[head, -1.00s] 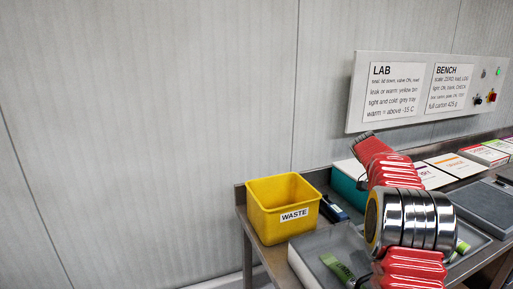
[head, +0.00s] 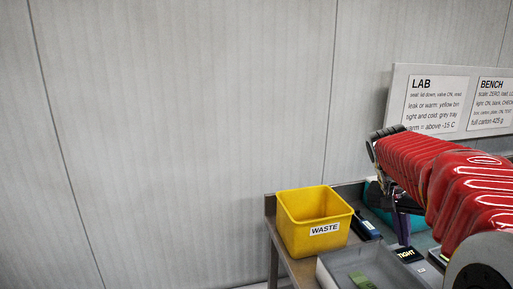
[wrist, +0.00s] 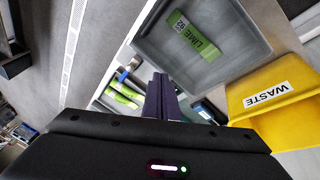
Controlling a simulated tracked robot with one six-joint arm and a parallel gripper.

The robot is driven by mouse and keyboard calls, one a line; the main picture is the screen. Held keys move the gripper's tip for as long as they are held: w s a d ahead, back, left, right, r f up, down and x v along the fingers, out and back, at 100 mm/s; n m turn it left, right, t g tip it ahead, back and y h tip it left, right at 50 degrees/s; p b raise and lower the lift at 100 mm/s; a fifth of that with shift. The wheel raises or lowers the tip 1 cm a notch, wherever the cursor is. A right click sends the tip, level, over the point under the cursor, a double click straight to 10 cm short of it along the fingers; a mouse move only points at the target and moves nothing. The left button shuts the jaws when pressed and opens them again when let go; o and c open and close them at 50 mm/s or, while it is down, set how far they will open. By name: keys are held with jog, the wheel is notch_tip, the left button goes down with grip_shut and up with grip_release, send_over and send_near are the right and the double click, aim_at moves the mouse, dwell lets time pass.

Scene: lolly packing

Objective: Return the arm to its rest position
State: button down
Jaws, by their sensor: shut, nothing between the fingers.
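My red arm reaches in from the right side of the head view. My gripper (head: 402,222) hangs at its far end, above the bench and to the right of the yellow waste bin (head: 313,220). In the wrist view, the dark purple fingers of my gripper (wrist: 162,97) are together with nothing between them. They point toward the bench, between the grey tray (wrist: 262,48) and some small green packs (wrist: 124,95).
The grey tray holds a green lime pack (wrist: 193,36); it also shows in the head view (head: 362,282). A dark blue device (head: 366,225) lies beside the bin. A sign board (head: 398,85) hangs on the wall. Bare floor (wrist: 105,35) shows beyond the bench.

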jog(key=s+a+f+n+t+y, duration=0.2)
jog(key=s+a+n, duration=0.2)
jog(key=s+a, duration=0.6)
jog(key=s+a+f+n+t+y, duration=0.2)
jog(key=s+a+f+n+t, duration=0.1)
jog(key=s+a, duration=0.7)
jog(key=shift+s+a+f+n, duration=0.2)
jog(key=shift+f+n, duration=0.15)
jog(key=shift+n, duration=0.55)
